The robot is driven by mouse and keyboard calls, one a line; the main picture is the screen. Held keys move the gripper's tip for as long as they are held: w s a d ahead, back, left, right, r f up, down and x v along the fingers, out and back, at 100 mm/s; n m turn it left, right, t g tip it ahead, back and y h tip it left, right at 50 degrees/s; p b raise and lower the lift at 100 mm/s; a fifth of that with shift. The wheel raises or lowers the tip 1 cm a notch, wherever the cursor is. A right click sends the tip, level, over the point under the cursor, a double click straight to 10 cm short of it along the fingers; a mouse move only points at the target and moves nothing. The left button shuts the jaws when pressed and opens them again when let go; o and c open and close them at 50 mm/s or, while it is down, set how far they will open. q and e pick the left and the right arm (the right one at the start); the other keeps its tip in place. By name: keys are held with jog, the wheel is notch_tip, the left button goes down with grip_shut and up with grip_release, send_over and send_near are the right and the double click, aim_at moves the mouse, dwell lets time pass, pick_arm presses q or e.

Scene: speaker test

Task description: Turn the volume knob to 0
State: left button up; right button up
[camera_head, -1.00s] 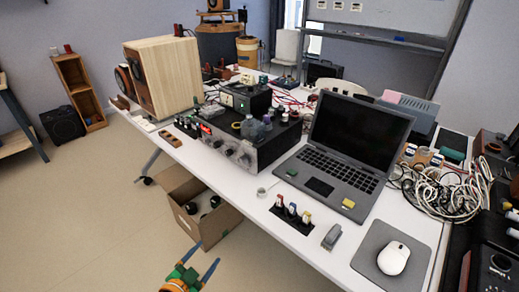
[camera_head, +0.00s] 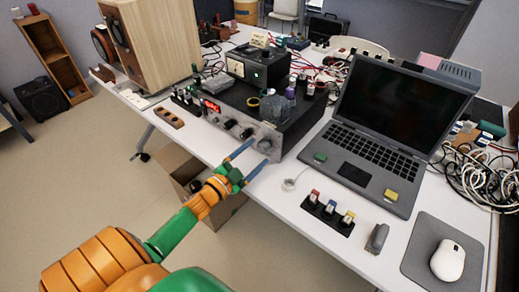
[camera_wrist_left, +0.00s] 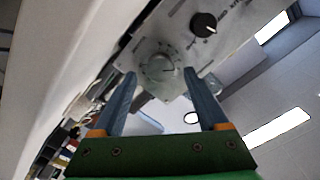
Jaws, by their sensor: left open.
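The amplifier (camera_head: 288,131) is a black box with a silver front panel and a red lit display, near the table's front edge. A large silver knob (camera_head: 265,145) sits at the right end of its panel. In the left wrist view the silver knob (camera_wrist_left: 160,68) shows with scale marks around it. My left gripper (camera_head: 252,160) is open with blue fingers, in front of the panel at the silver knob. In the left wrist view its fingertips (camera_wrist_left: 160,80) are spread to both sides of the knob, with no clear contact. A black knob (camera_wrist_left: 204,25) is beside it. My right gripper is not in view.
A wooden speaker (camera_head: 155,45) stands at the left. A cardboard box (camera_head: 226,209) is on the floor below.

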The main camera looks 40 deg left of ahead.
pick_arm(q)
jog(key=shift+w+f, duration=0.15)
jog(key=shift+w, duration=0.9)
jog(key=shift+s, duration=0.1)
grip_shut()
jog(key=shift+n, duration=0.4)
jog(key=n+p, duration=0.1)
jog(key=n, duration=0.1)
jog(key=shift+n, duration=0.4)
jog(key=n+p, duration=0.1)
jog(key=n, duration=0.3)
jog(key=shift+n, duration=0.3)
jog(key=n, duration=0.4)
jog(key=shift+n+p, duration=0.3)
jog(key=shift+p, duration=0.1)
jog(key=shift+n, duration=2.2)
